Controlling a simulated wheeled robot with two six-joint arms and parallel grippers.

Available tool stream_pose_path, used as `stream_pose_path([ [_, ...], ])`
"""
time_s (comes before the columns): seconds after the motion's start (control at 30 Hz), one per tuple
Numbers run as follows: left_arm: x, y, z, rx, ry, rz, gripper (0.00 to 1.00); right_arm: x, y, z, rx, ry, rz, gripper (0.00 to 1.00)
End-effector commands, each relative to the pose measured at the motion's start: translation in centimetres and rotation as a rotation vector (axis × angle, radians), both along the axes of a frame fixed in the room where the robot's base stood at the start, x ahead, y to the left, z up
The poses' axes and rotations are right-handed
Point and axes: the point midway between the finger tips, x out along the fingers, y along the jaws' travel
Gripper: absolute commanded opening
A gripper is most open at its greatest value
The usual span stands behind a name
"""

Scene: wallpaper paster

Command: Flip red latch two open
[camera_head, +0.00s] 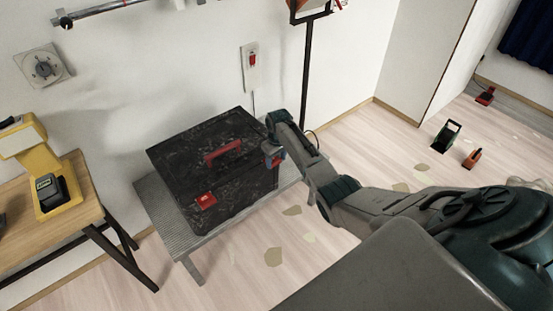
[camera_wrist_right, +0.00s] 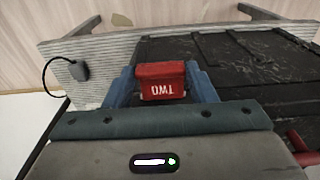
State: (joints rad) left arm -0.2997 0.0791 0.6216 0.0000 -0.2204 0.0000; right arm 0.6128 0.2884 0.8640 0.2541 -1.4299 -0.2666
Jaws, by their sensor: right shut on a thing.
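The black toolbox (camera_head: 182,168) sits on a grey ribbed platform (camera_head: 208,240). It has a red handle (camera_head: 222,152) on top and a red latch (camera_head: 205,201) at its front left. My right gripper (camera_head: 273,153) is at the box's right side. In the right wrist view, its blue fingers (camera_wrist_right: 163,88) are shut on red latch two (camera_wrist_right: 161,80), which carries the word "TWO" upside down. In the head view, the gripper mostly hides this latch. The lid looks closed. My left gripper is not in view.
A wooden table (camera_head: 85,200) with a yellow machine (camera_head: 52,180) stands at the left. A red wall switch (camera_head: 252,62) and a black pole (camera_head: 305,80) are behind the box. Paper scraps and a few tools lie on the floor at the right.

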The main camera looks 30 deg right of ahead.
Motion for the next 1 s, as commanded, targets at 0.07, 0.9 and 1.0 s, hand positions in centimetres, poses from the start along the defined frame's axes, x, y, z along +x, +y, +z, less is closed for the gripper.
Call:
stream_pose_path([
  [0.07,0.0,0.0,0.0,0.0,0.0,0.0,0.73,0.0,0.0,0.0,0.0,0.0,0.0,0.28],
  [0.9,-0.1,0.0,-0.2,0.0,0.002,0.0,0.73,-0.1,0.0,2.5,-0.001,-0.005,0.0,0.73],
  [1.0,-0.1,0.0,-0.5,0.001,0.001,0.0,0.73,-0.2,-0.1,4.4,-0.002,-0.005,0.0,0.73],
])
